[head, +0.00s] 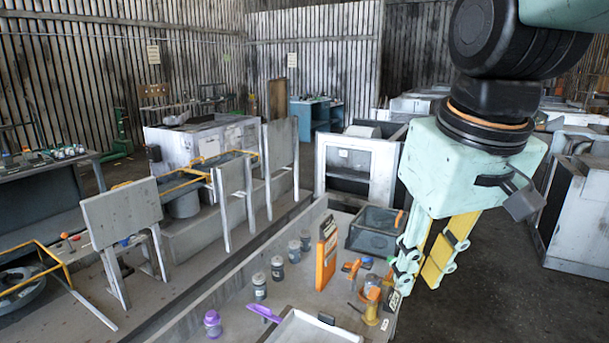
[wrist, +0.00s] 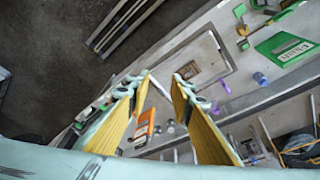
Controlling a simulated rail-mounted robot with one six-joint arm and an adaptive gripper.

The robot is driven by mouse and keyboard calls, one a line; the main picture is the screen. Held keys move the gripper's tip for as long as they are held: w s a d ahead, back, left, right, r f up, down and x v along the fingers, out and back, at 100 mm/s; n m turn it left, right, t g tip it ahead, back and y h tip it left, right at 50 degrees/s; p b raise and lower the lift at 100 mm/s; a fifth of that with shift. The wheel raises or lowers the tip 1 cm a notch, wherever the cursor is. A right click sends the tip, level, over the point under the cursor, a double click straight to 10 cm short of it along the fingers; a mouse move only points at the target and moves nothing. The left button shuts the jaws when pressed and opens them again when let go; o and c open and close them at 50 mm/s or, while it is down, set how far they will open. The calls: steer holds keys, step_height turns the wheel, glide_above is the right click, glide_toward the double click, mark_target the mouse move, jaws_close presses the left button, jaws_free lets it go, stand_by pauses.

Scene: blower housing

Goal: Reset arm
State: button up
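My gripper (head: 414,286) hangs from the pale green wrist at the right of the head view, fingers pointing down. Its yellow-padded fingers stand apart with nothing seen between them. In the wrist view my gripper (wrist: 160,78) also shows open, with a clear gap between the fingertips. It is above the right side of the workbench (head: 235,300). The task names no separate object.
On the bench stand an orange panel (head: 326,255), a dark open bin (head: 376,232), a purple-lidded jar (head: 212,324), several grey jars and an orange-yellow tool (head: 371,305). A white tray (head: 312,330) lies in front. Bare floor shows right of the bench.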

steer(key=s+d+f+m, duration=0.1)
steer(key=s+d, duration=0.1)
steer(key=s, duration=0.5)
steer(key=s+d+f+m+t, duration=0.1)
steer(key=s, duration=0.6)
steer(key=shift+s+d+f+m, duration=0.15)
steer(key=shift+d+f+m, duration=0.05)
steer(key=shift+d+m, duration=0.2)
